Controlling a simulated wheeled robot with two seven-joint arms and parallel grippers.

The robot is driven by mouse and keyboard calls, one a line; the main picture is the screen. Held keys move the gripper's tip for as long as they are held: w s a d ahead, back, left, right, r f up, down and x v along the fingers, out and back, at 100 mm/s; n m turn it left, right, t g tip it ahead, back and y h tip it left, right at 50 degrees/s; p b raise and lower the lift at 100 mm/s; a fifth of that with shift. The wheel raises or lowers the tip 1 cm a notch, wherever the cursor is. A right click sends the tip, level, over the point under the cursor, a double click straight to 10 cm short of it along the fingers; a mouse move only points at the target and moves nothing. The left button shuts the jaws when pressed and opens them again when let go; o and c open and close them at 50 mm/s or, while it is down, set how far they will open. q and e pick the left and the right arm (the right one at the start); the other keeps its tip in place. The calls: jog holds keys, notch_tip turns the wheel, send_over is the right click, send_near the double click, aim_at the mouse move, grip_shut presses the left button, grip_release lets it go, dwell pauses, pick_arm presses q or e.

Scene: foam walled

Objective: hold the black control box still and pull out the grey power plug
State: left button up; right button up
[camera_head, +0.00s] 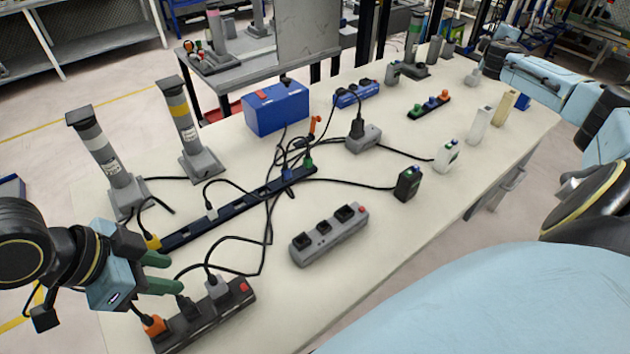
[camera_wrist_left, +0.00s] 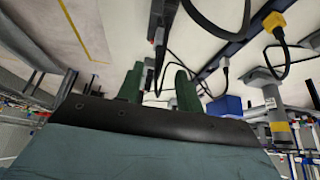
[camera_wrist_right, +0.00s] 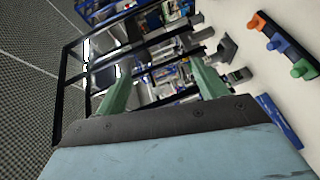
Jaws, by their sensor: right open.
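A dark block (camera_head: 190,335) with a red switch lies at the front left of the table in the head view. A grey plug (camera_head: 217,286), a black plug (camera_head: 188,306) and an orange plug (camera_head: 154,324) sit in it. A small upright black box (camera_head: 408,184) with a cable stands at the middle right. I cannot tell which of the two is the control box. My left gripper (camera_head: 172,273) is open and empty, above and beside the dark block's left end. My right gripper (camera_wrist_right: 160,88) is open and empty in the right wrist view, far from both.
A long dark strip (camera_head: 238,206) with several plugs and a grey block (camera_head: 330,234) lie nearby. Black cables cross the table between them. Two grey posts (camera_head: 183,125) stand at the left. A blue box (camera_head: 277,108) is behind. The front right of the table is clear.

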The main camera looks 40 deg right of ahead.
jog(key=w+a+f+n+t+y, duration=0.3)
jog(key=w+a+n+t+y, duration=0.25)
jog(key=a, duration=0.45)
jog(key=w+a+f+n+t+y, duration=0.35)
jog(key=w+a+n, duration=0.35)
jog(key=w+a, duration=0.3)
jog(key=w+a+f+n+g+y, duration=0.1)
jog(key=a+n+y, duration=0.4)
jog(key=a, duration=0.5)
jog(key=w+a+f+n+g+y, duration=0.15)
jog(key=a+n+y, duration=0.35)
jog(key=a, duration=0.6)
jog(key=n+g, duration=1.4)
jog(key=n, duration=1.4)
send_near(234, 291)
jog(key=shift+m, duration=0.25)
jog(key=x, duration=1)
jog(key=shift+a+f, duration=0.1)
jog(key=shift+f, duration=0.1)
jog(key=shift+c, duration=0.3)
